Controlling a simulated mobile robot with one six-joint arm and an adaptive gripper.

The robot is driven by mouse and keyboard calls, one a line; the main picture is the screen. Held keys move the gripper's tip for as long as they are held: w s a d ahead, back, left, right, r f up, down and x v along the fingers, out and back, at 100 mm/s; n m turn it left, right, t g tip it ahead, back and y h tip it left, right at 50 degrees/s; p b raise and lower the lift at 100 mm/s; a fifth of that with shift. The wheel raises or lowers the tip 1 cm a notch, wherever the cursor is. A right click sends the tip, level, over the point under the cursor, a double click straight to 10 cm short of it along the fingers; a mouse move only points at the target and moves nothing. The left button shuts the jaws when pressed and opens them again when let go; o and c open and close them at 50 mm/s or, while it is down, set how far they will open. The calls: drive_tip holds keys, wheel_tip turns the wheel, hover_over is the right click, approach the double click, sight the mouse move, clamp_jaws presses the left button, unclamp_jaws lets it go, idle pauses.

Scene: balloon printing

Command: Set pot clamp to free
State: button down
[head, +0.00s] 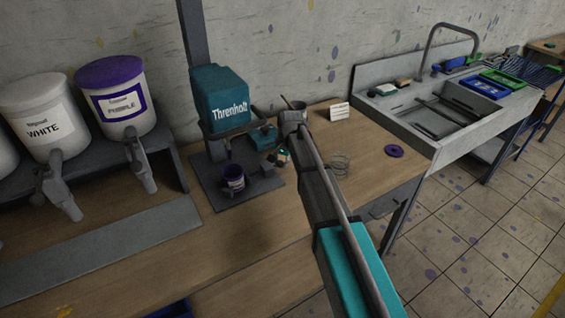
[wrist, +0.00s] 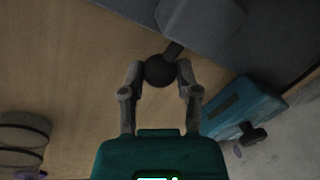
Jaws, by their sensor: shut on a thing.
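The pot clamp shows in the wrist view as a dark round knob (wrist: 160,71) on a short rod, which runs into a dark grey block (wrist: 203,22). My gripper (wrist: 161,78) has its two fingers closed on either side of the knob. In the head view my gripper (head: 281,157) is low beside the teal Threnholt machine (head: 220,98), to the right of its base plate. A small pot (head: 233,179) with a purple label stands upright on that base. In the head view the knob is mostly hidden by my gripper, so the clamp's setting cannot be told.
A teal box (head: 264,137) stands behind my gripper; it also shows in the wrist view (wrist: 243,107). White (head: 44,117) and purple-lidded (head: 118,98) dispensers stand left.

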drive_tip(key=shift+w+d, duration=0.8)
drive_tip(key=shift+d, duration=0.3)
drive_tip(key=shift+w+d, duration=0.8)
drive_tip(key=shift+d, duration=0.3)
drive_tip(key=shift+c, duration=1.8)
unclamp_jaws()
